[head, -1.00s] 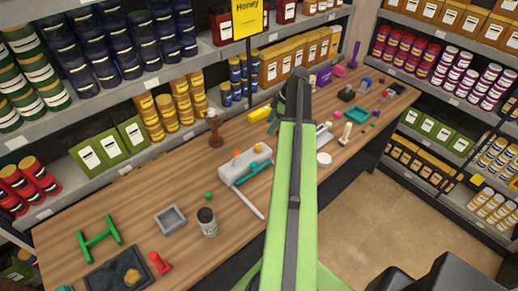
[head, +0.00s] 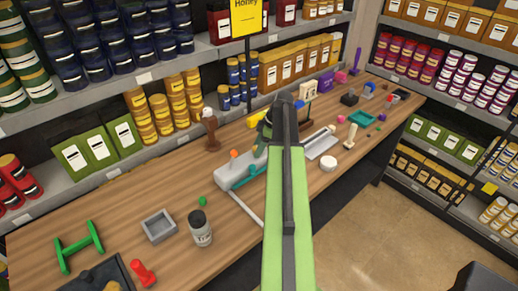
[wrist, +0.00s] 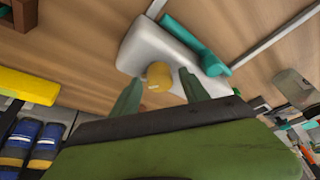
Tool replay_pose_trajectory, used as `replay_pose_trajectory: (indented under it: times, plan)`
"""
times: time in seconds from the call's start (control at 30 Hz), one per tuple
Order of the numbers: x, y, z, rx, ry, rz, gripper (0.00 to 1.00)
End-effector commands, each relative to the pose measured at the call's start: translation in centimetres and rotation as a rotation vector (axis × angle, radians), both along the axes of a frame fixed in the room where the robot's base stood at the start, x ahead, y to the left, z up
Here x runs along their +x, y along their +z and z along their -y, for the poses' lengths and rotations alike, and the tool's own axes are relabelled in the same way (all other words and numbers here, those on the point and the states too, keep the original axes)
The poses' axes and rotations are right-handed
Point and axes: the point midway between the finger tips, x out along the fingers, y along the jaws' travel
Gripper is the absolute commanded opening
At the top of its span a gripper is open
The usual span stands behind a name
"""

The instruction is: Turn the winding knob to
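A pale grey pump block (head: 226,174) with a teal bar (head: 245,180) along its front lies on the wooden bench. An orange knob (head: 234,154) stands on its top. I cannot tell which knob is the winding one. My gripper (wrist: 160,84) is open, its two green fingers on either side of the yellow knob. I see no clear contact.
A white rod (head: 246,210) runs from the block towards the front edge. A long light tray (head: 320,142) lies right. Loaded shelves rise behind.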

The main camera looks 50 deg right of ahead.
Motion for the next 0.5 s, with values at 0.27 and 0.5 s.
replay_pose_trajectory:
  times: [0.27,0.5]
  plan:
    - [-0.04,0.00,0.04,0.000,0.000,0.000,0.15]
    - [-0.11,0.00,0.28,0.001,-0.002,-0.001,0.00]
